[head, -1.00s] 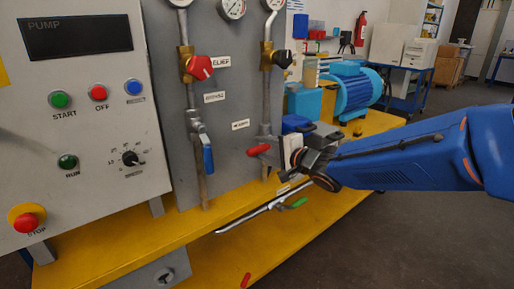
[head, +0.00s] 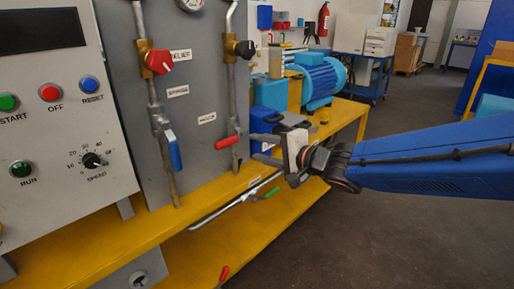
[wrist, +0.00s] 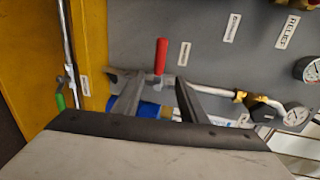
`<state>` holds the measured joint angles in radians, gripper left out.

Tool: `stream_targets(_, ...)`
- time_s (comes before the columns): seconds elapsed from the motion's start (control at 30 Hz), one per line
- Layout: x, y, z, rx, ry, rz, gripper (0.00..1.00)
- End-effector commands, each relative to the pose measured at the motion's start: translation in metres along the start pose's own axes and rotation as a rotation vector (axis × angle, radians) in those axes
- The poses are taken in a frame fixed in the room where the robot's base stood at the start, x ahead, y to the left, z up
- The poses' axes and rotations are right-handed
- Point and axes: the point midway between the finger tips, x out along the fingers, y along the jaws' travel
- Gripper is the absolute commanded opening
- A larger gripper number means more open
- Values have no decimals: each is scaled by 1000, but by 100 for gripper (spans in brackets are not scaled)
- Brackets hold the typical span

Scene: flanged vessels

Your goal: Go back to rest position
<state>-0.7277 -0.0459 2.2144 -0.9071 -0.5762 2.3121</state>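My gripper (head: 256,150) is open and empty, level with the lower part of the grey panel. Its two fingers reach left towards a valve with a red lever (head: 227,142) on the right-hand pipe, with a gap between fingertips and lever. In the wrist view the fingers (wrist: 158,88) are spread, and the red lever (wrist: 161,56) shows beyond and between their tips. The lever sticks out sideways from its pipe. My blue forearm comes in from the right in the head view.
A blue-lever valve (head: 174,150) and a red relief knob (head: 158,62) are on the left pipe. A green-lever valve (head: 265,193) lies on the low pipe by the yellow bench (head: 130,238). A blue motor (head: 320,80) stands behind. The floor at right is clear.

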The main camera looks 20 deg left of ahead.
Motion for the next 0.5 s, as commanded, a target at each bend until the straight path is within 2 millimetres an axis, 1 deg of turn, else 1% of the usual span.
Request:
stream_targets(0.37, -1, 0, -2, -3, 5, 0, 39)
stream_targets(0.47, -11, 0, -16, -32, 50, 9, 39)
stream_targets(0.5, -20, 0, -26, -56, 82, 18, 39)
